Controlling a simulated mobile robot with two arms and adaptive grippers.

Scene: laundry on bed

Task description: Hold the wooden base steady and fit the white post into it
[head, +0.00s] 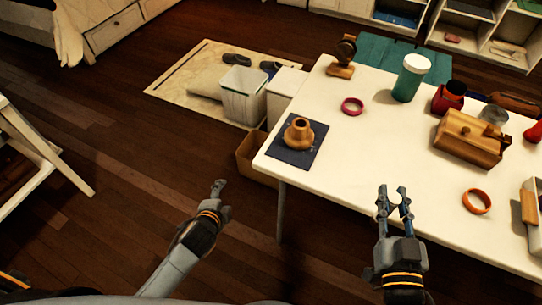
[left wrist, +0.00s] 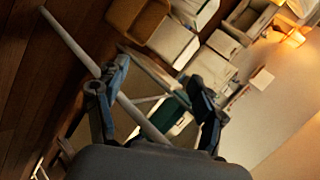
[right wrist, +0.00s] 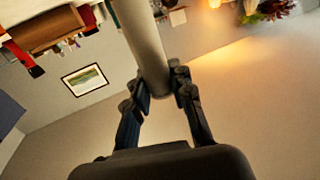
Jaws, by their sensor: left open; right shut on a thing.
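The wooden base (head: 298,133), a round brown piece with a raised collar, stands on a dark mat (head: 292,150) at the table's left corner. My left gripper (head: 220,188) is open and empty, off the table's left edge, in front of and to the left of the base. My right gripper (head: 393,198) is over the table's front part, to the right of the base. In the right wrist view it is shut on the white post (right wrist: 143,40), a pale cylinder between its fingertips. In the head view the post is hard to make out against the white table.
The tabletop between base and right gripper is clear.

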